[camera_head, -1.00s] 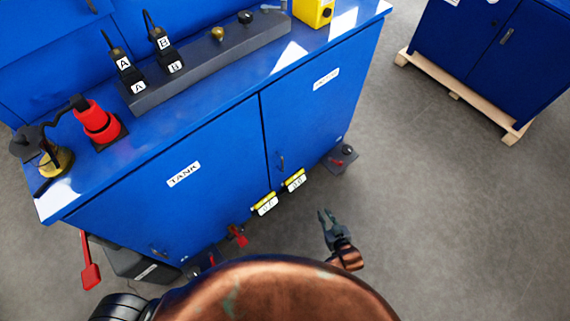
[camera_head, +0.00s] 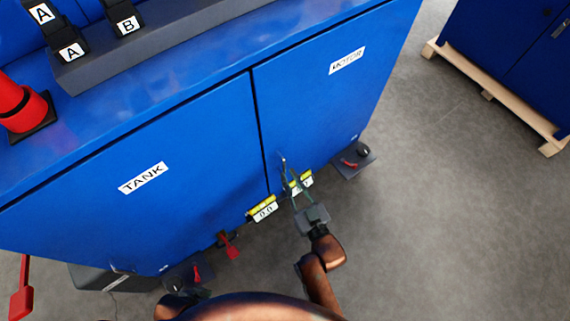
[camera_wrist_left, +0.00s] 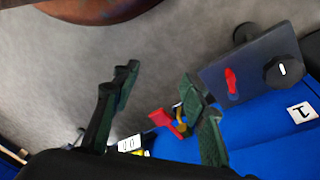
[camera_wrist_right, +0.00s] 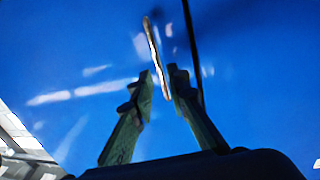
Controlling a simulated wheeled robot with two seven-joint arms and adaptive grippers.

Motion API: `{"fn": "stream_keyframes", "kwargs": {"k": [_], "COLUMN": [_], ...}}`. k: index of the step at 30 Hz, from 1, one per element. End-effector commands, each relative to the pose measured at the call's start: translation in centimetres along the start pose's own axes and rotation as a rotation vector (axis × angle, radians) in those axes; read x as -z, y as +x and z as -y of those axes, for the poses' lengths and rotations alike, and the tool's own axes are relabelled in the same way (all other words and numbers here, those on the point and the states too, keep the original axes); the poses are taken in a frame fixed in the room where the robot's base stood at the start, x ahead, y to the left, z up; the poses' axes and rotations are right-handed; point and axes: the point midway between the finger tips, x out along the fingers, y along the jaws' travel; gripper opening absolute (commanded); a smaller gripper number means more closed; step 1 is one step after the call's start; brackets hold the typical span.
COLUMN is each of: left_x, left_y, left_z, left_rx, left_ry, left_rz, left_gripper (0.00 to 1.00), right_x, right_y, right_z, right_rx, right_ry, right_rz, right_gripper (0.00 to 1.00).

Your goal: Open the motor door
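The motor door (camera_head: 325,100) is the right blue door of the cabinet, labelled MOTOR, and looks closed. Its slim upright handle (camera_head: 283,163) is near the door's left edge and also shows in the right wrist view (camera_wrist_right: 154,50). My right gripper (camera_head: 293,181) is at the handle. In the right wrist view its fingers (camera_wrist_right: 161,75) are apart, with the handle's lower end appearing between the tips; contact cannot be told. My left gripper is low by the cabinet's front, mostly hidden in the head view. In the left wrist view its fingers (camera_wrist_left: 160,82) are apart and empty.
The TANK door (camera_head: 160,150) is to the left. Yellow-topped displays (camera_head: 264,208) sit along the cabinet's lower edge. Grey floor is free at right.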

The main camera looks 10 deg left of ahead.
Motion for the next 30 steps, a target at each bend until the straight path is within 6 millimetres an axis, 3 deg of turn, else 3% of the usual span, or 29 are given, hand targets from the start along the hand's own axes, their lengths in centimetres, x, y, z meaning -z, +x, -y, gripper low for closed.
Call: {"fn": "stream_keyframes", "kwargs": {"k": [3, 9, 22, 30], "left_x": [0.8, 2.1, 2.8, 2.8], "left_y": [2.2, 4.3, 4.8, 4.8], "left_z": [-0.6, -1.5, -1.9, -1.9], "left_rx": [-0.023, -0.053, -0.063, -0.063], "left_ry": [0.001, -0.002, -0.004, -0.004], "left_rz": [-0.051, -0.131, -0.168, -0.167], "left_gripper": [0.4, 0.4, 0.4, 0.4], "right_x": [-0.5, -0.5, -0.2, -0.2], "right_y": [1.8, 4.0, 4.8, 4.8], "right_z": [0.0, 0.0, 0.0, 0.0], "right_rx": [0.0, 0.0, 0.0, 0.0], "right_ry": [0.005, 0.002, 0.0, 0.0], "right_rz": [0.002, 0.002, 0.003, 0.003], "right_gripper": [0.15, 0.15, 0.15, 0.0]}}
